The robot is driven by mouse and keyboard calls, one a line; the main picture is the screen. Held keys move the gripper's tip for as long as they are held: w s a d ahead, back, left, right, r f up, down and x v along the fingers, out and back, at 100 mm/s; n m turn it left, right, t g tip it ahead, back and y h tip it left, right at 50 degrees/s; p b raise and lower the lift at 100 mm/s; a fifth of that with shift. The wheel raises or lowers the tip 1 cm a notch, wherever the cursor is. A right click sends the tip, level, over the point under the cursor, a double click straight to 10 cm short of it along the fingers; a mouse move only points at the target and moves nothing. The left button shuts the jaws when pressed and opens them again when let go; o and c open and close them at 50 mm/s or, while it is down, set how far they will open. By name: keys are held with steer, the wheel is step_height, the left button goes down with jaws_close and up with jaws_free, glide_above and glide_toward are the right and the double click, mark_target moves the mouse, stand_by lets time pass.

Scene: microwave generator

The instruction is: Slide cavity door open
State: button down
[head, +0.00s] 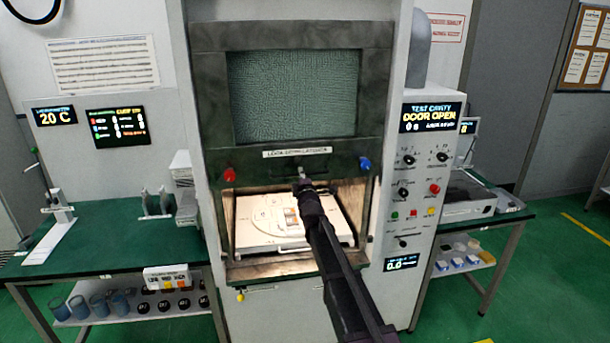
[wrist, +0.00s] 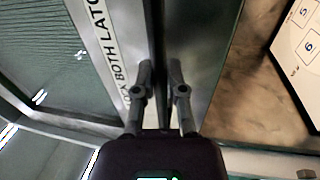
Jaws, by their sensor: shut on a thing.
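The cavity door (head: 210,110) is a dark green panel with a mesh window (head: 293,95). It stands raised, and the lit cavity shows below its lower edge. My gripper (head: 302,181) is at the middle of the door's lower edge, shut on the door handle. In the wrist view my gripper (wrist: 160,78) has its two fingers closed around the dark handle bar (wrist: 157,30), beside the label strip (wrist: 108,45). The fingers hide part of the handle.
A white tray with numbered marks (head: 262,235) lies inside the cavity. A red knob (head: 229,175) and a blue knob (head: 365,163) sit on either side of the door's lower edge. The control panel display (head: 430,116) reads "DOOR OPEN". Green benches (head: 120,240) flank the machine.

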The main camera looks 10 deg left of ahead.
mark_target(298, 149)
steer(key=shift+a+r+p, duration=0.15)
steer(key=shift+r+p, duration=2.75)
steer(key=shift+r, duration=0.55)
steer(key=c, duration=0.7)
jaws_free()
steer(key=shift+a+f, duration=0.1)
